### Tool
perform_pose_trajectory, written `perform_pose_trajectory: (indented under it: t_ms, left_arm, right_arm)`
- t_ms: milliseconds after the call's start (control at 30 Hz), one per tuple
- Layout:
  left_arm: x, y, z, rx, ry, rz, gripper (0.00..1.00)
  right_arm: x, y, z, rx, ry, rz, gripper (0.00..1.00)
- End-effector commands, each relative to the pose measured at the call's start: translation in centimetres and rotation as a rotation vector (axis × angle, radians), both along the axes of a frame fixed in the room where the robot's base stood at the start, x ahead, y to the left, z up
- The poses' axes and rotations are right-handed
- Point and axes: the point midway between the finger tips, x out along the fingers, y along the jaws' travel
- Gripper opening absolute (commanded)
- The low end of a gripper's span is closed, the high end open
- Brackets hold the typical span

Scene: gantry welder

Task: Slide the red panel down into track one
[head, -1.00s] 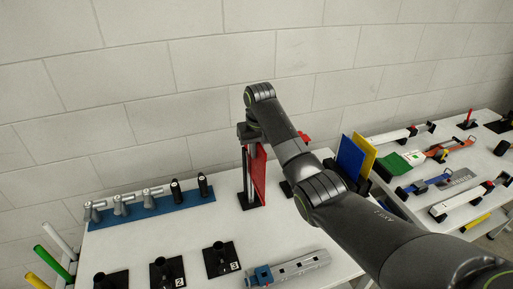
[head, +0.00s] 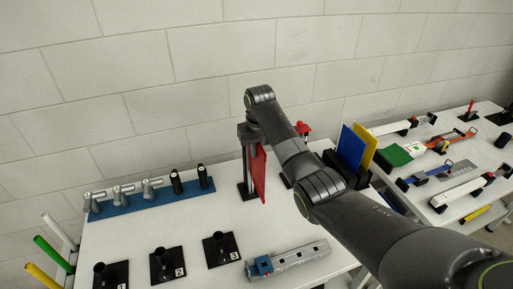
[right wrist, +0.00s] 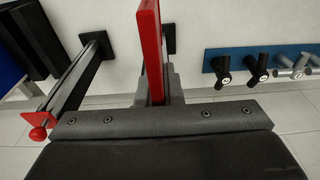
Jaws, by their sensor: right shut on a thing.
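The red panel (head: 259,175) hangs upright, seen narrow in the head view, beside a grey post (head: 245,175) on a black base at the back of the white table. In the right wrist view the panel (right wrist: 152,45) is nearly edge-on, its near end between the fingers of my right gripper (right wrist: 160,100). That gripper is shut on it; in the head view the arm hides much of the grip. A second rail with a red knob (right wrist: 38,133) stands left in the wrist view. I cannot tell whether the panel's edge sits in a track. My left gripper is out of view.
Blue (head: 350,152) and yellow (head: 365,147) panels stand in a black rack at right. A blue strip (head: 150,197) with several handles lies at back left. Numbered black holders (head: 221,249) and a grey clamp-like tool (head: 288,258) lie in front. A wall is behind.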

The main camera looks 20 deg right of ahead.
Motion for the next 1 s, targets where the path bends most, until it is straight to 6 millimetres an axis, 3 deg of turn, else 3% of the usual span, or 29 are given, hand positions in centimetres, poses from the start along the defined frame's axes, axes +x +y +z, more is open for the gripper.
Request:
perform_pose_trajectory:
  t_ms: [1000]
  left_arm:
    - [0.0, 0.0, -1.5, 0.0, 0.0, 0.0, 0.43]
  right_arm:
    - [0.0, 0.0, -4.2, 0.0, 0.0, 0.0, 0.0]
